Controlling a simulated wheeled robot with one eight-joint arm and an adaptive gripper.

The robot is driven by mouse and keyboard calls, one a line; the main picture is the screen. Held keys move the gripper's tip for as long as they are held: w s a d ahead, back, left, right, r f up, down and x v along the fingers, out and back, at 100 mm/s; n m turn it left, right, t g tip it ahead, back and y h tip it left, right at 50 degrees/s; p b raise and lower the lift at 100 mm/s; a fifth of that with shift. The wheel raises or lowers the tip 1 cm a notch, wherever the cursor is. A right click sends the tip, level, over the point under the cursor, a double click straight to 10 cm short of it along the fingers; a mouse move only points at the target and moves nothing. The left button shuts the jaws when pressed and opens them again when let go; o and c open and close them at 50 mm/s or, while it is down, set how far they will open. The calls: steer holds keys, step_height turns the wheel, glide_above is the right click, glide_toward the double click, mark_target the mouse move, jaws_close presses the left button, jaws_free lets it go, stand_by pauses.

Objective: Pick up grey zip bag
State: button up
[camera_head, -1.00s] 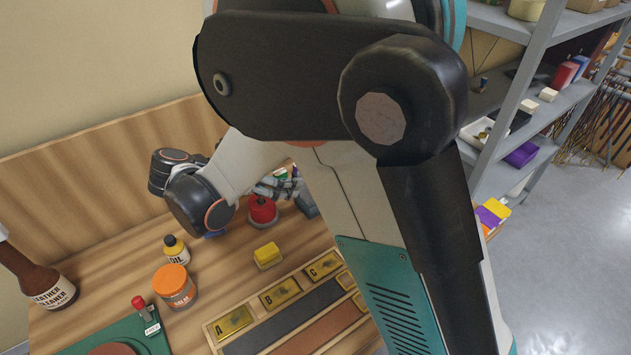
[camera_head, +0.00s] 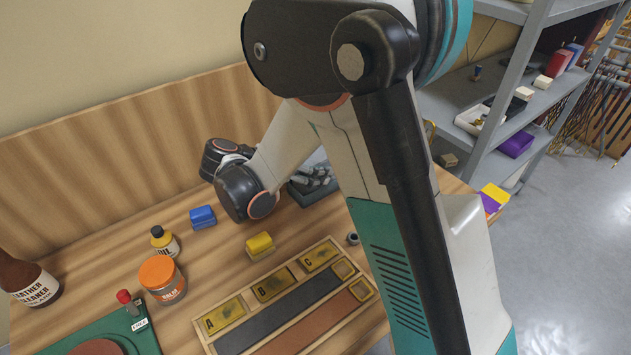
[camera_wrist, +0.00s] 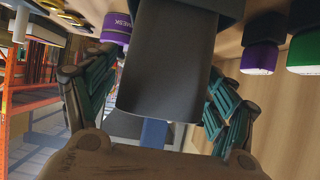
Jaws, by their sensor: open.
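My gripper (camera_head: 316,178) is at the back of the bench, partly hidden by my arm in the head view. A dark grey thing (camera_head: 299,194) lies just under its fingers. In the wrist view, a dark grey, smooth, block-like thing (camera_wrist: 168,65) extends from the top of the picture into the space between the two spread fingers. The gripper in the wrist view (camera_wrist: 155,100) is open, with a finger on each side and no visible grip. No zip shows on the grey thing, so I cannot tell for sure that it is the grey zip bag.
A blue block (camera_head: 203,217), a yellow block (camera_head: 260,245), an oil bottle (camera_head: 164,242) and an orange-lidded jar (camera_head: 162,279) stand on the bench. A lettered wooden tray (camera_head: 337,246) lies in front. A grey shelf unit (camera_head: 480,150) stands right. Purple (camera_wrist: 116,27) and green (camera_wrist: 305,50) items flank the gripper.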

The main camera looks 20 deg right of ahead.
steer(key=shift+x, duration=0.8)
steer(key=c, duration=1.2)
steer(key=shift+r, duration=0.1)
steer(key=shift+c, duration=0.2)
